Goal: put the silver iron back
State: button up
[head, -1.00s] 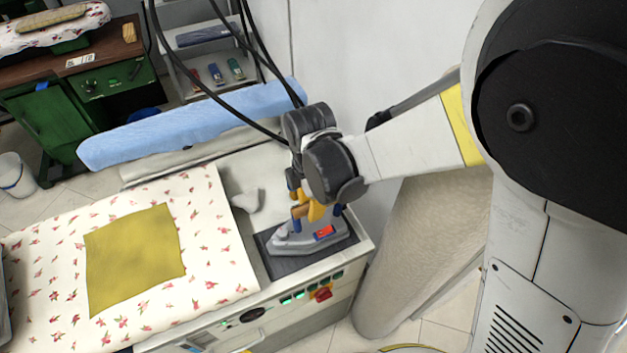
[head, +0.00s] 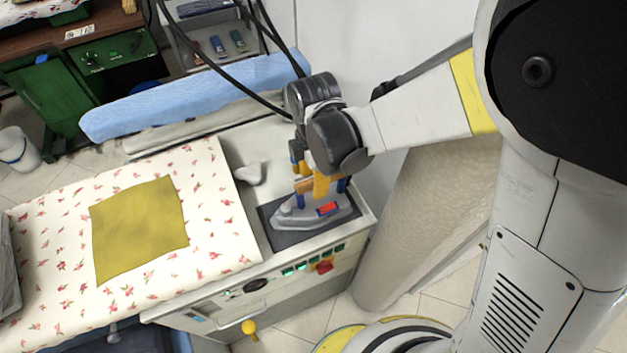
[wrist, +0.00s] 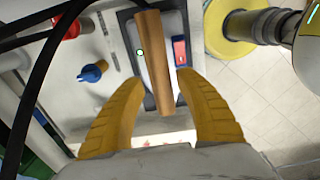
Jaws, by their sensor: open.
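The silver iron (head: 298,217) sits flat on a dark rest pad (head: 281,241) at the right end of the ironing station. It has a brown wooden handle (wrist: 152,45), blue posts and a red label. My gripper (head: 312,184) is over the iron with its yellow fingers at handle height. In the wrist view my gripper (wrist: 149,80) is open, one finger on each side of the handle. Gaps show between the fingers and the handle. The iron's body is partly hidden by the handle in the wrist view.
A floral ironing board (head: 215,235) with an olive cloth (head: 140,230) is to the left. A blue padded sleeve board (head: 195,98) stands behind. Black cables (head: 215,50) hang behind my gripper. A knobbed control panel (head: 290,285) is at the front. A wall is behind.

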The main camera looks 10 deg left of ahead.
notch_tip(320, 180, up, 11)
jog(key=p, duration=0.3)
jog(key=shift+r, duration=0.15)
dwell(1.3)
